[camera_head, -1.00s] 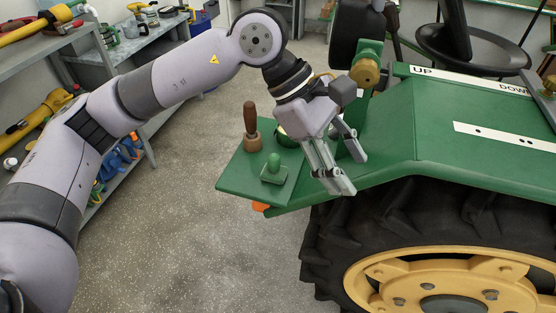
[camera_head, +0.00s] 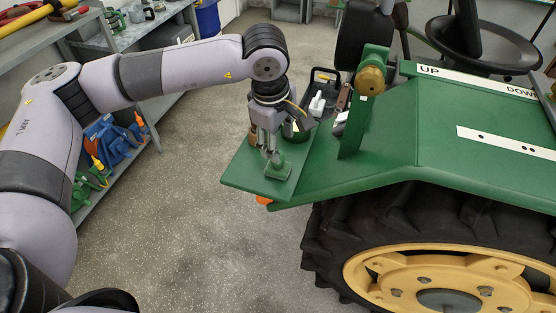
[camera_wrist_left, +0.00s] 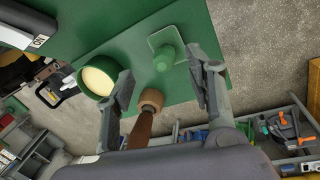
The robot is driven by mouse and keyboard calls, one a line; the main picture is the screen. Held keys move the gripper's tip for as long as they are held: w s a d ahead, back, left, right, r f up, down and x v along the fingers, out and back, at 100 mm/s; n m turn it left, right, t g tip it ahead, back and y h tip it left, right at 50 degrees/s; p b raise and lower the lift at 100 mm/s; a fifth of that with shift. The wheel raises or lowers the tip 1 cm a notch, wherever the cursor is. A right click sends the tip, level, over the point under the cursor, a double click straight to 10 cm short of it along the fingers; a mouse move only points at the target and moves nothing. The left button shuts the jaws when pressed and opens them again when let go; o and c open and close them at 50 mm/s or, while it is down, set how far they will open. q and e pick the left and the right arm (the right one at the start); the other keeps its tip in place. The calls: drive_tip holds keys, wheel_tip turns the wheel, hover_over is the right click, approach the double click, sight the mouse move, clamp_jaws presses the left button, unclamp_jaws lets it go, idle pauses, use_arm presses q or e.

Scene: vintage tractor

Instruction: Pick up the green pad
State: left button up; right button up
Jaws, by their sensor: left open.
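The green pad, a flat plate with a rounded knob on top, lies on the tractor's green platform (camera_head: 240,180). In the head view the pad (camera_head: 282,172) shows just below my left gripper (camera_head: 270,152). In the left wrist view the pad's knob (camera_wrist_left: 166,56) lies beyond the open fingertips, between them across the picture. My left gripper (camera_wrist_left: 163,82) is open and empty and points down at the pad. In the head view the fingers hide part of the pad. My right gripper is out of view.
A green bowl with a cream inside (camera_wrist_left: 98,80) and a wooden-handled tool (camera_wrist_left: 145,118) stand close to the left fingers. A green upright bracket (camera_head: 353,128) rises at the right. Shelves with tools (camera_head: 110,140) stand at the left.

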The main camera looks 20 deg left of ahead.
use_arm(q)
drive_tip(key=shift+f, duration=0.35)
drive_tip(key=f+p, duration=0.2)
drive_tip(key=f, duration=0.1)
drive_tip(key=f+p, duration=0.1)
drive_tip(key=shift+w+a+f, duration=0.25)
drive_tip(key=shift+w+f, duration=0.1)
drive_tip(key=shift+f, duration=0.4)
drive_tip(key=shift+w, duration=0.1)
clamp_jaws()
